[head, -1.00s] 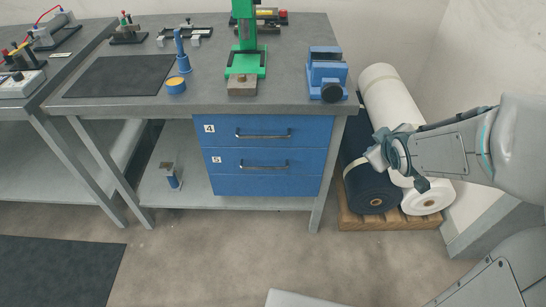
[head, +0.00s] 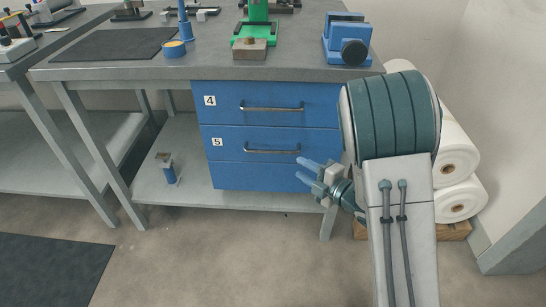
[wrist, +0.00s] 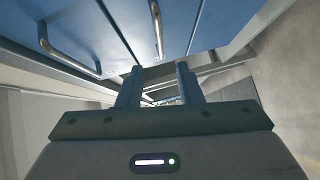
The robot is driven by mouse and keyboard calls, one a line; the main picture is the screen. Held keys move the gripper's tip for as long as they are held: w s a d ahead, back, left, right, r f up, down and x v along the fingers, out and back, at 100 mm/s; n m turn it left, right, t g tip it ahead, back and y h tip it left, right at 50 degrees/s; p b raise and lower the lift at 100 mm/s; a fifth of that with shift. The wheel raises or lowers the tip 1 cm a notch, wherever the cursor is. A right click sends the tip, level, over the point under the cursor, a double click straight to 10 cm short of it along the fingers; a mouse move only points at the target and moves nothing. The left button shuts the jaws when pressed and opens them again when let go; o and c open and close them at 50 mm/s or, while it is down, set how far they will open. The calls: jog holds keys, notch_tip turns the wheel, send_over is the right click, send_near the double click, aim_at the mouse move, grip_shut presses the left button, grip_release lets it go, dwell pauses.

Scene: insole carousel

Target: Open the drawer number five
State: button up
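Drawer five (head: 225,150) is a blue front in the cabinet under the bench, labelled 5. It looks closed. Its metal bar handle (head: 272,151) runs across the front. My gripper (head: 303,172) is in front of the cabinet's lower right, right of and slightly below that handle, not touching it. In the wrist view, the two fingers (wrist: 159,82) stand apart with nothing between them. A handle, seemingly drawer five's (wrist: 157,28), lies beyond the fingertips, and another handle (wrist: 65,62), seemingly drawer four's, is at left.
Drawer four (head: 225,103), above, is also closed. The grey bench (head: 200,68) carries a blue vise (head: 346,40) and a green press (head: 257,30). The bench's front leg (head: 327,222) is beneath my gripper.

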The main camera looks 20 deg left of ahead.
aim_at(273, 152)
jog(key=b+x, duration=0.2)
jog(key=x, duration=1.1)
grip_shut()
